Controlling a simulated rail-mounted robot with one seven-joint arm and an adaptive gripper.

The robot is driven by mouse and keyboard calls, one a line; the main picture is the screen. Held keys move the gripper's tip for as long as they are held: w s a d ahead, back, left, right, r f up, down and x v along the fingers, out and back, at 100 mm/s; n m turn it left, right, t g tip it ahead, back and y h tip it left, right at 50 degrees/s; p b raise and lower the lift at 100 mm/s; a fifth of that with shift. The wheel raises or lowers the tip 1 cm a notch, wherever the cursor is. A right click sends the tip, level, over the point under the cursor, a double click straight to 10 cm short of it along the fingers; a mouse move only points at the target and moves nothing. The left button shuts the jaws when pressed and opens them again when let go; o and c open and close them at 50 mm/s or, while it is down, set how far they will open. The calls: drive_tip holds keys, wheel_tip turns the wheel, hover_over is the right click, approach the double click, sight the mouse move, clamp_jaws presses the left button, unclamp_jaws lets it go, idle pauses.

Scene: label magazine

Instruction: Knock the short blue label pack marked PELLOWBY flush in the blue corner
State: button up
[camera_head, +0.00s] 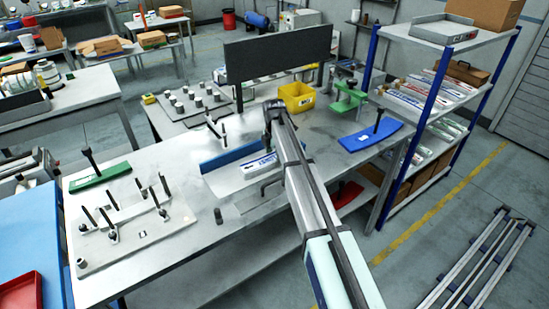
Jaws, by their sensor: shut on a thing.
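A long blue upright fence (232,157) stands on a pale plate on the middle bench, which I take for the blue corner. A white pack with blue print (259,165) lies in front of its right part, close to my arm. I cannot read its label or tell whether it touches the fence or sits flush. My arm reaches in from the bottom right, and its dark joint is above the bench behind the fence. My gripper and anything in it do not show; the arm hides part of this area.
A metal handle (270,186) stands near the bench's front edge. A fixture plate with several upright pins (135,225) lies left. A yellow bin (297,97), green clamp (348,97) and blue curved block (370,137) are right. A dark panel (278,52) rises behind.

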drive_tip(key=shift+w, duration=0.1)
idle(0.3)
drive_tip(key=shift+w+d, duration=0.4)
drive_tip(key=shift+d, duration=0.2)
drive_tip(key=shift+w+d, duration=0.4)
drive_tip(key=shift+d, duration=0.2)
drive_tip(key=shift+s, duration=0.1)
drive_tip(key=shift+s+a, duration=0.4)
drive_tip(key=shift+a, duration=0.25)
drive_tip(key=shift+s+a, duration=0.4)
drive_tip(key=shift+a, duration=0.2)
drive_tip(key=shift+w+d, duration=0.1)
drive_tip(key=shift+w+d, duration=0.8)
drive_tip(key=shift+d, duration=0.35)
drive_tip(key=shift+s+a+p, duration=0.3)
drive_tip(key=shift+s+a, duration=0.6)
drive_tip(key=shift+a, duration=0.3)
